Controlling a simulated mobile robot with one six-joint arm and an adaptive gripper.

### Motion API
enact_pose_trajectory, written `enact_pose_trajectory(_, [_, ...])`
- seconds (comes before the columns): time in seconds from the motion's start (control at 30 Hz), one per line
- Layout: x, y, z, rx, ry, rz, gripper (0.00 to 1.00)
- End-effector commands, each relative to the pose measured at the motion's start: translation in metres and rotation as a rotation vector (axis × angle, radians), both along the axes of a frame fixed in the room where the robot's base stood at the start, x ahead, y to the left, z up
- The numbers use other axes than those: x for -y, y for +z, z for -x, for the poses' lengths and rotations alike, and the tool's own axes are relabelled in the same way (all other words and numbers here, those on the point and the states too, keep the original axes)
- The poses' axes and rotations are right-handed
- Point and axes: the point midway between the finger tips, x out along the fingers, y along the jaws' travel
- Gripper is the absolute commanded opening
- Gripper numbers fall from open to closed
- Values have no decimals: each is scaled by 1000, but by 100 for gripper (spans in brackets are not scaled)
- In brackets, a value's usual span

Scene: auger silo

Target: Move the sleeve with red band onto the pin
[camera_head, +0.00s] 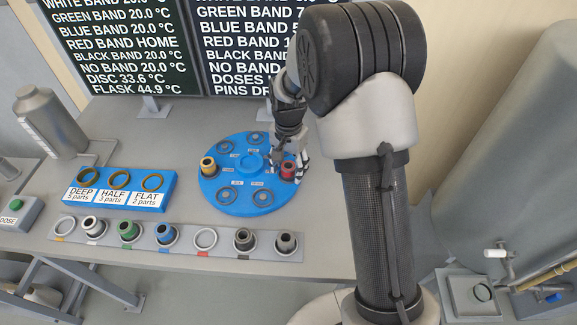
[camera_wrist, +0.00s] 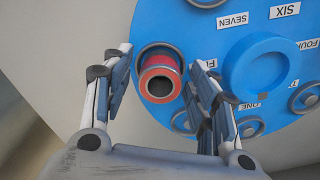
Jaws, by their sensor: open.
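The sleeve with red band (camera_head: 288,173) stands in a seat at the right side of the blue round plate (camera_head: 232,203). In the wrist view the sleeve (camera_wrist: 161,64) shows its red band and dark open bore, between the two fingers of my gripper (camera_wrist: 158,72). The fingers are open on either side of it, with gaps visible on both sides. In the head view my gripper (camera_head: 288,163) is at the sleeve and partly hides it. I cannot pick out the pin for certain in either view.
A yellow-banded sleeve (camera_head: 208,167) stands at the plate's left. A grey rack (camera_head: 180,257) in front holds several sleeves, with empty places marked yellow and red. A blue block with rings (camera_head: 121,202) is behind it, and a grey flask (camera_head: 50,125) stands farther left.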

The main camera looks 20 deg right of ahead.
Motion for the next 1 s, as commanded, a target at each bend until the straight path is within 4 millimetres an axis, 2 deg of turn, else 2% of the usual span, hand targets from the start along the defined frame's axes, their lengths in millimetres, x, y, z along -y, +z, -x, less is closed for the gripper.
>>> enact_pose_trajectory(0.17, [0, 9, -1, 1, 0, 0, 53])
enact_pose_trajectory(0.27, [0, 25, -1, 6, 0, 0, 53])
enact_pose_trajectory(0.6, [0, 100, -1, 4, 0, 0, 53])
enact_pose_trajectory(0.7, [0, 116, -1, 4, 0, 0, 53])
enact_pose_trajectory(0.9, [0, 134, 0, 4, 3, 0, 53])
enact_pose_trajectory(1.0, [0, 150, 8, 23, 30, 0, 53])
